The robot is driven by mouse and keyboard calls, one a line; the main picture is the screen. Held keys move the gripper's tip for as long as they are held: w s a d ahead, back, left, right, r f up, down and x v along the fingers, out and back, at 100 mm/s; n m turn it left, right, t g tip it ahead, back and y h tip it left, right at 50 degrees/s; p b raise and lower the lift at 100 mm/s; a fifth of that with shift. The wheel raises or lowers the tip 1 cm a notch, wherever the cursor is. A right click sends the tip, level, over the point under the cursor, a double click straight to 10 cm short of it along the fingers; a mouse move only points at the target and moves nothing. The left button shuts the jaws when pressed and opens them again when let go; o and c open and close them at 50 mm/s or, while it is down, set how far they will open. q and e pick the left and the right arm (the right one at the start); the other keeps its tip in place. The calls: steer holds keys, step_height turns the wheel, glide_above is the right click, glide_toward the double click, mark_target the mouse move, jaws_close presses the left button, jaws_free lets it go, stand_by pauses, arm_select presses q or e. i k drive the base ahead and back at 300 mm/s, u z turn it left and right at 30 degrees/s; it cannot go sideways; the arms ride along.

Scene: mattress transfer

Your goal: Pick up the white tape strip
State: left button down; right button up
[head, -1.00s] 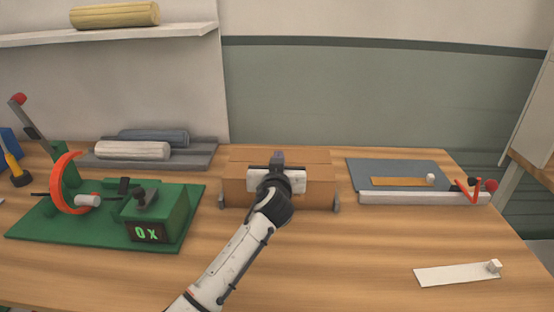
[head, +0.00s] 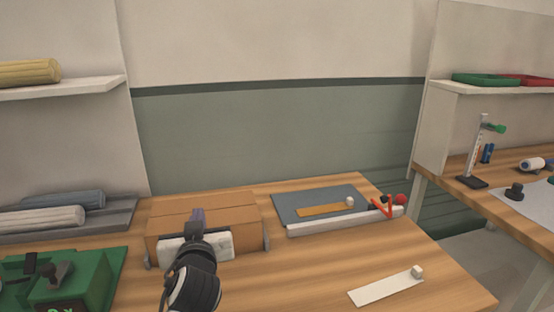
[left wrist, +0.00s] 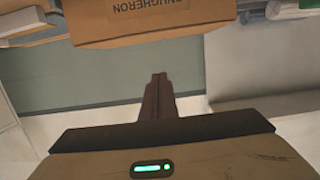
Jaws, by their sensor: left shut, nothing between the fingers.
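The white tape strip (head: 384,289) lies flat on the wooden table near its front right edge. A small white block (head: 417,271) is at its far right end. My left gripper (head: 198,216) is in front of the cardboard box (head: 218,212), well to the left of the strip. Its fingers are shut and empty; they also show shut in the left wrist view (left wrist: 157,88). I cannot tell whether they touch the box. The strip is not seen in the left wrist view. My right gripper is not in view.
A grey board (head: 318,199) with an orange strip (head: 322,210) and a red-handled lever (head: 383,207) lies behind the white strip. A green device (head: 90,277) stands at left. A second table (head: 455,176) stands at right across a gap. Wood around the strip is clear.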

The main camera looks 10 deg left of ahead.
mark_target(362, 295)
steer(key=k, duration=1)
